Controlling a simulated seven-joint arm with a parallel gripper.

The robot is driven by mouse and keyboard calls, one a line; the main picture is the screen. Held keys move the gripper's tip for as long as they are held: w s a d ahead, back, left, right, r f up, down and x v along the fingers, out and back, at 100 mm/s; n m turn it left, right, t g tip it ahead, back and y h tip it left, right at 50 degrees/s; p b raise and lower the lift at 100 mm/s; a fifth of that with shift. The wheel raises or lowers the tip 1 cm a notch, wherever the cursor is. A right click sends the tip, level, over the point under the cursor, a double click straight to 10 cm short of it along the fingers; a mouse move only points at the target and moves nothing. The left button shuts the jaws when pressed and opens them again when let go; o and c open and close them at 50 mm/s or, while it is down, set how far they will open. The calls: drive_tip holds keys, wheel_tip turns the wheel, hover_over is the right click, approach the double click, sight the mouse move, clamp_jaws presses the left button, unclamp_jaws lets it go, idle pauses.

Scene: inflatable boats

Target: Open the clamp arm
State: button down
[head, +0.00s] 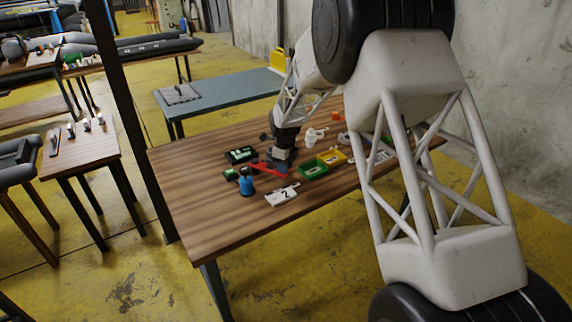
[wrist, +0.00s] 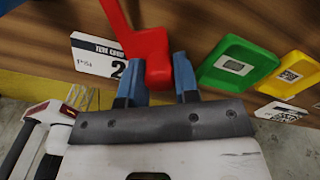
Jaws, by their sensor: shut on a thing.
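The clamp arm appears as a red bar (head: 262,168) on the wooden table in the head view. In the wrist view the red clamp arm (wrist: 146,45) runs from the top edge down between my blue fingers. My gripper (wrist: 155,68) is shut on its broad lower end, one finger on each side. In the head view my gripper (head: 282,160) is low over the table at the red bar's right end. The fingers hide part of the red piece, and its pivot and base cannot be made out.
A white card marked 2 (head: 282,195) and a blue object (head: 246,182) lie near the red bar. A green tray (head: 313,170) and a yellow tray (head: 332,157) sit to the right, a dark box (head: 241,155) behind. The table's left part is clear.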

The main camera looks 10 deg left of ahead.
drive_tip(key=shift+s+a, duration=0.1)
drive_tip(key=shift+s, duration=0.1)
idle(0.4)
drive_tip(key=c, duration=0.9)
unclamp_jaws()
drive_tip(key=shift+o, duration=0.2)
drive_tip(key=shift+r, duration=3.95)
